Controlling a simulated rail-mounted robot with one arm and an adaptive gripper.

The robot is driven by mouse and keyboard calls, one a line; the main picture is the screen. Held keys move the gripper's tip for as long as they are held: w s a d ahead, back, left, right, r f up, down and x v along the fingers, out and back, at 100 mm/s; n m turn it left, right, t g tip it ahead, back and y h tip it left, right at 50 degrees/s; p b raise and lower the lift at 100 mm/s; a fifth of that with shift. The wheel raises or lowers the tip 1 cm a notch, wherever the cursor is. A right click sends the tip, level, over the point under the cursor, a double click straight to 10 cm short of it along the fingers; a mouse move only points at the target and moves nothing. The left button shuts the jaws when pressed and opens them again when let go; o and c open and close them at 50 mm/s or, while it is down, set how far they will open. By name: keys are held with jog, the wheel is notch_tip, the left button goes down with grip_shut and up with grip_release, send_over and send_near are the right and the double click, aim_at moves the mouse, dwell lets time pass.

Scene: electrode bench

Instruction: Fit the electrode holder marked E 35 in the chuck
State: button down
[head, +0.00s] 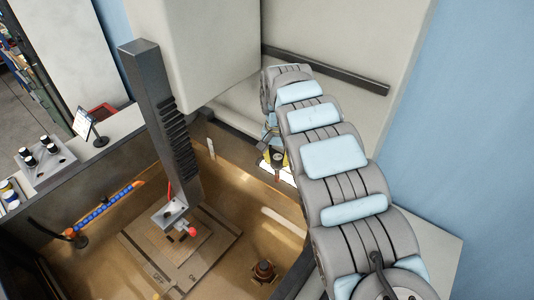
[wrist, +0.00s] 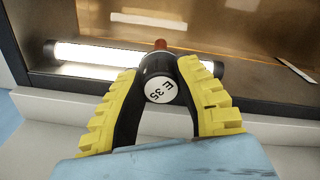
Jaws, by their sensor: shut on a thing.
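The electrode holder marked E 35 (wrist: 160,90) is a dark cylinder with a white round label facing the wrist camera and a reddish-brown tip at its far end. My gripper (wrist: 165,72) is shut on it, one yellow-padded finger on each side. In the head view my gripper (head: 276,158) is at the back right of the tank, partly hidden by my arm. The chuck (head: 174,215) is a light metal block with a red knob, at the foot of the dark column, left of and nearer than my gripper. No holder is clearly visible in it.
A rack (head: 45,158) with several dark holders stands on the ledge at the left, near a small screen (head: 84,122). A blue and orange hose (head: 103,208) crosses the tank's left side. A dark round fitting (head: 263,272) stands on the tank floor. A lamp tube (wrist: 100,55) lies beyond the holder.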

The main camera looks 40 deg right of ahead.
jog(key=shift+s+r+p, duration=0.1)
jog(key=shift+r+p, duration=1.4)
jog(key=shift+r, duration=2.45)
